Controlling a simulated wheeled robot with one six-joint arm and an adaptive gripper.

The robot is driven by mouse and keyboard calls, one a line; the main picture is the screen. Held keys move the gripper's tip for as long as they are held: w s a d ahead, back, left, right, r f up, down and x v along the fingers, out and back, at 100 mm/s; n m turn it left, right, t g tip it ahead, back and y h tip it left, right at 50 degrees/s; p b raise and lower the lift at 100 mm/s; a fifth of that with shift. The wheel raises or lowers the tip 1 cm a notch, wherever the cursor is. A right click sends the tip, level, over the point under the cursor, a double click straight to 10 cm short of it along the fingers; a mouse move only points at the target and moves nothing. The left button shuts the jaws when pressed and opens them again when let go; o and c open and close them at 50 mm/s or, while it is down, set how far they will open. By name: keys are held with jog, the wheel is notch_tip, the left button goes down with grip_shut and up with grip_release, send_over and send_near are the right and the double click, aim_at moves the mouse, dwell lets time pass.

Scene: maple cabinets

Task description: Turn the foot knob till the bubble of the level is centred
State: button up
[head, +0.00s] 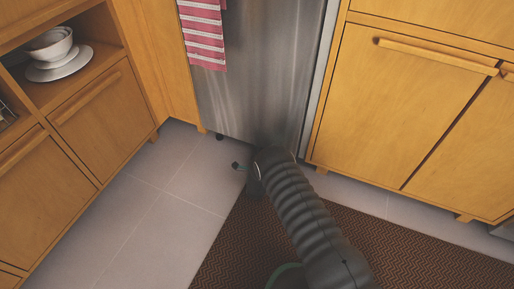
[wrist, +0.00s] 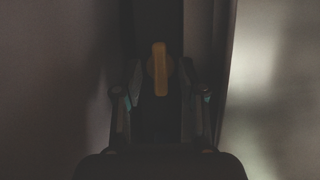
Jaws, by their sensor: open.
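The foot knob (wrist: 160,72) shows in the dim wrist view as an amber round piece with a yellow upright bar across it. My gripper (wrist: 160,92) is open, with one finger on each side of the knob; I cannot tell whether either finger touches it. In the head view my gripper (head: 240,166) is low at the bottom of the steel appliance (head: 250,90), mostly hidden by my arm. The knob is hidden there. No level or bubble shows in either view.
Maple cabinets stand on the left (head: 98,120) and right (head: 400,110). A pink striped towel (head: 203,35) hangs on the appliance. Bowls and plates (head: 55,55) sit on a left shelf. A brown mat (head: 400,245) lies on the floor; the grey tiles (head: 150,200) at left are clear.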

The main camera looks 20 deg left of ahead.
grip_shut()
jog(key=n+g, duration=0.1)
jog(key=n, duration=0.2)
jog(key=shift+a+r+h, duration=0.1)
jog(key=shift+r+h, duration=0.05)
jog(key=shift+h, duration=0.25)
jog(key=n, duration=0.2)
jog(key=n+g+h, duration=0.1)
jog(key=n, duration=0.1)
jog(key=shift+r+g+h, duration=0.15)
jog(key=shift+g+h, duration=0.15)
jog(key=n, duration=0.1)
jog(key=n+h, duration=0.2)
jog(key=shift+a+n+g, duration=0.25)
jog(key=shift+n+g, duration=0.15)
jog(key=shift+n+h, duration=1)
grip_release()
